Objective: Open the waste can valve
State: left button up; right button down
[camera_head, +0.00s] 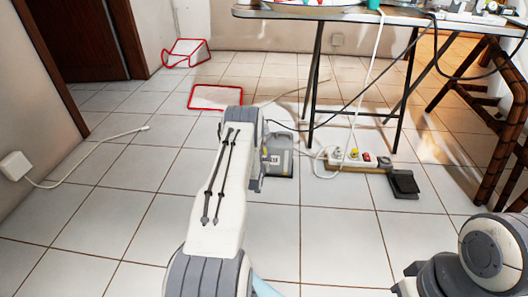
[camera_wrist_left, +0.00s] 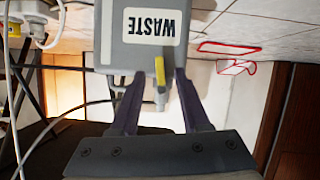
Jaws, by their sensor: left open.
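The waste can (camera_head: 280,165) is a grey box on the tiled floor, partly hidden behind my left arm in the head view. In the left wrist view the can (camera_wrist_left: 115,50) appears upside down, with a white WASTE label (camera_wrist_left: 157,26). Its valve has a yellow handle (camera_wrist_left: 160,71) and a grey spout (camera_wrist_left: 161,99). My left gripper (camera_wrist_left: 159,78) is open, with one dark finger on each side of the valve. I cannot tell whether either finger touches it. In the head view my left arm hides most of the gripper. My right gripper is out of view.
A table (camera_head: 340,13) on thin black legs stands behind the can. A power strip (camera_head: 355,160) with cables and a black foot pedal (camera_head: 404,184) lie to the right. A wall cable (camera_head: 95,148) lies at left. Open tiles lie in front.

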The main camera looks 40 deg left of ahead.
pick_arm(q)
jog(key=p+v, duration=0.3)
jog(key=v, duration=0.3)
jog(key=shift+s, duration=0.2)
jog(key=shift+d+r, duration=0.15)
